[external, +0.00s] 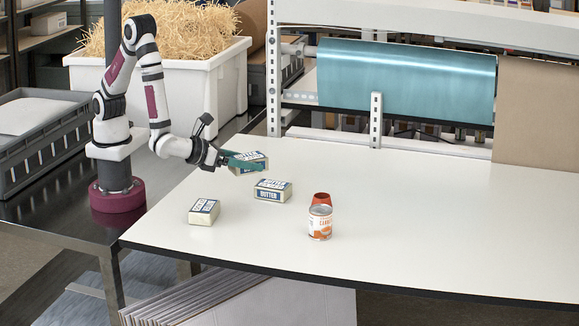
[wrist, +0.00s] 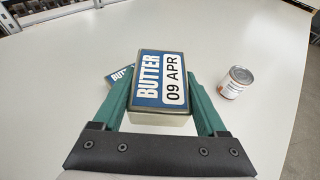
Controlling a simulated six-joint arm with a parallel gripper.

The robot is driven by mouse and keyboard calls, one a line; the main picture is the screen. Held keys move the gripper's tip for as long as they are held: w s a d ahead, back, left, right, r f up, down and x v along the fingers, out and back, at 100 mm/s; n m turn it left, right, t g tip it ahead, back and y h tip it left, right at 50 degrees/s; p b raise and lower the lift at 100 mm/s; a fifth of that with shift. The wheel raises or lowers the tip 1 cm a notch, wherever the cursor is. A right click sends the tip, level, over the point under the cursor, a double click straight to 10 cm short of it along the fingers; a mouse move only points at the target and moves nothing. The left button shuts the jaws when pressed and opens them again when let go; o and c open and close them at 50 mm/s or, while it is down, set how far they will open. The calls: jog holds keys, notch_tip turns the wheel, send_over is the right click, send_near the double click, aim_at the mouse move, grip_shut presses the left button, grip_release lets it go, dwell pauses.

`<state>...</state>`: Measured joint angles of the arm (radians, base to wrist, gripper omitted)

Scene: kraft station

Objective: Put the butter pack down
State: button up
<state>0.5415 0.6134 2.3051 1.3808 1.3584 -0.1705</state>
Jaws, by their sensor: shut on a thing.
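My gripper (external: 232,160) is shut on a butter pack (external: 249,157) with a blue and white label. In the wrist view the held butter pack (wrist: 160,82) sits between the green fingers and reads "BUTTER 09 APR". In the external view it appears raised above the white table (external: 420,220). A second butter pack (external: 272,190) lies on the table just in front of the held one. A third butter pack (external: 204,211) lies nearer the table's front left edge. In the wrist view one pack (wrist: 121,76) is partly hidden behind the held one.
The table's right side is clear. A white upright post (external: 376,120) stands at the back edge.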

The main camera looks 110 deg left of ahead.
jog(key=s+a+f+n+g+y, duration=0.1)
jog(key=s+a+n+g+y, duration=0.1)
jog(key=s+a+n+g, duration=0.5)
jog(key=s+a+n+g+y, duration=0.2)
jog(key=s+a+g, duration=0.15)
jog(key=a, duration=0.65)
jog(key=shift+t, duration=0.25)
jog(key=s+a+f, duration=0.1)
jog(key=a+f, duration=0.1)
jog(key=a, duration=0.1)
jog(key=a+f, duration=0.2)
jog(key=a, duration=0.1)
jog(key=s+a+f, duration=0.1)
jog(key=a+f, duration=0.1)
jog(key=a, duration=0.2)
jog(key=shift+s+f, duration=0.1)
jog(key=shift+s, duration=0.25)
notch_tip(320, 180, down, 4)
jog(key=shift+a+f, duration=0.1)
jog(key=shift+a, duration=0.05)
jog(key=shift+f, duration=0.15)
jog(key=o, duration=1.6)
jog(key=shift+c, duration=0.2)
